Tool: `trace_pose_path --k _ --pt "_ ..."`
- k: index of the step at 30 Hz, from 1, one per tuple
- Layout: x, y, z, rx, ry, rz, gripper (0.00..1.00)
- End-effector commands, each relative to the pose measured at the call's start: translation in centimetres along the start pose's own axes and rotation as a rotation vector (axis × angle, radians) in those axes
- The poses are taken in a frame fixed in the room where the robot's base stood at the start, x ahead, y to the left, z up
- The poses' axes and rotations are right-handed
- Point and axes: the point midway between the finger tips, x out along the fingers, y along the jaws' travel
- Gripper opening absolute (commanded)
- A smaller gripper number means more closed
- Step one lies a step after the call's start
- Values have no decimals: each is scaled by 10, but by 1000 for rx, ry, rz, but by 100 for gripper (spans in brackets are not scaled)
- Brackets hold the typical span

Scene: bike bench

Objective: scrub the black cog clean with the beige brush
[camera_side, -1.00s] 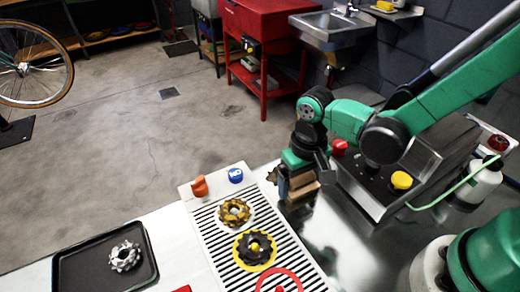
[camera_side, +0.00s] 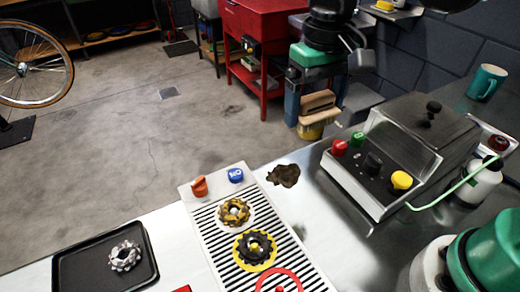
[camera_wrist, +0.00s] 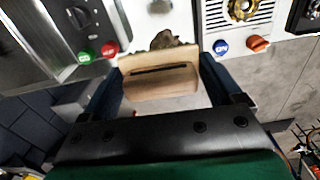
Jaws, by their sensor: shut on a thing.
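The black cog (camera_side: 255,246) lies on a yellow ring on the striped rack (camera_side: 207,222). My gripper (camera_side: 318,103) is shut on the beige brush (camera_side: 320,124), whose wooden body shows above yellowish bristles. The brush is raised in the air, well away from the cog, beyond the bench's far edge in the side view. In the wrist view the brush (camera_wrist: 160,84) lies between both fingers, with a dark slot along it; its bristles are hidden there. The black cog is not visible in the wrist view.
A brass cog (camera_side: 234,212) sits beside the black one, near orange (camera_side: 199,186) and blue (camera_side: 236,175) knobs. A silver cog (camera_side: 124,256) lies on a black tray (camera_side: 66,270). A dark brown patch (camera_side: 284,175) marks the bench. A metal box with buttons (camera_side: 385,175) stands right.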

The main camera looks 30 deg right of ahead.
Motion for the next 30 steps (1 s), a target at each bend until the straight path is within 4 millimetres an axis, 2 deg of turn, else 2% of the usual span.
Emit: trace_pose_path --k 3,8,11,15,19,24,30 --pt "-16 0 0 0 0 0 34" --pt "-25 -7 2 -5 0 0 34" --pt "-19 -27 10 -11 0 0 34" --pt "-1 -67 34 -14 0 0 34" --pt "14 -96 59 -12 0 0 34" --pt "26 -113 78 -4 0 0 34" --pt "37 -115 80 0 0 0 34"
